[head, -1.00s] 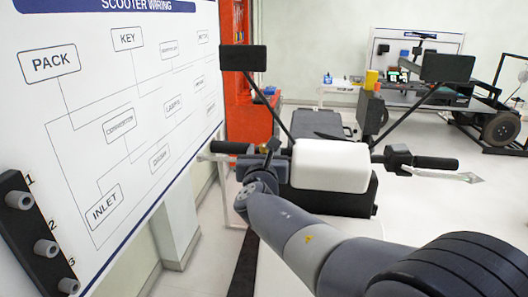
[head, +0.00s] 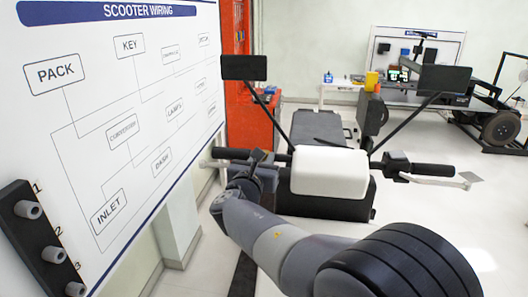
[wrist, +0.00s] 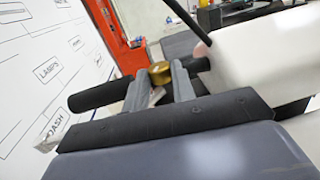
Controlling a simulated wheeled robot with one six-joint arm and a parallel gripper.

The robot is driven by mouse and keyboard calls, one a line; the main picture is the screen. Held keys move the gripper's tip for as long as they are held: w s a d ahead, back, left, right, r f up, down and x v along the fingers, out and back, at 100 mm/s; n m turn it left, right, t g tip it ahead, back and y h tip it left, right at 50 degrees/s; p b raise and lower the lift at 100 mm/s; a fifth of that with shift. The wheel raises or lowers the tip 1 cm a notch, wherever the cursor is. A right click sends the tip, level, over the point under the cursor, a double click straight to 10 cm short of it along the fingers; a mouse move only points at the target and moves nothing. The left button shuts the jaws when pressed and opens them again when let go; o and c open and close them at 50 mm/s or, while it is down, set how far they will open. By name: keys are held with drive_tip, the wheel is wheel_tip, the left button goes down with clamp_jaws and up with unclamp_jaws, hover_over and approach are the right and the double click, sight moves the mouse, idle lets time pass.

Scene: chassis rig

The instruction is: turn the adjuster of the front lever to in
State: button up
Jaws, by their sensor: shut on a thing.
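The brass adjuster (wrist: 160,73) is a small round knob by the left handlebar grip (wrist: 95,97). In the wrist view my gripper (wrist: 160,80) has one finger on each side of it and is shut on it. The pale front lever (wrist: 155,97) shows partly between the fingers, and its tip (wrist: 50,132) shows at the lower left. In the head view the lever tip (head: 212,163) lies below the left grip (head: 231,153). My gripper (head: 258,160) is there at the inner end of that grip. The adjuster's setting mark cannot be read.
The white headlight block (head: 329,170) and a mirror stalk (head: 283,130) stand close right of my gripper. The wiring board (head: 110,120) rises at the left, with a black peg strip (head: 30,235). The right grip (head: 430,169) is clear of my arm.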

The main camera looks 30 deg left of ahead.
drive_tip(key=shift+a+r+m+h+p, duration=0.15)
drive_tip(key=shift+m+h+p, duration=0.3)
drive_tip(key=shift+h, duration=0.35)
drive_tip(key=shift+a+f+m+h+p, duration=0.1)
drive_tip(key=shift+m+h+p, duration=0.1)
drive_tip(key=shift+m+h, duration=0.5)
drive_tip(key=o, duration=1)
drive_tip(key=s+b, duration=0.1)
drive_tip(key=s, duration=0.4)
drive_tip(key=s+b, duration=0.2)
drive_tip(key=s, duration=0.4)
drive_tip(key=shift+d, duration=0.2)
drive_tip(key=shift+w, duration=0.2)
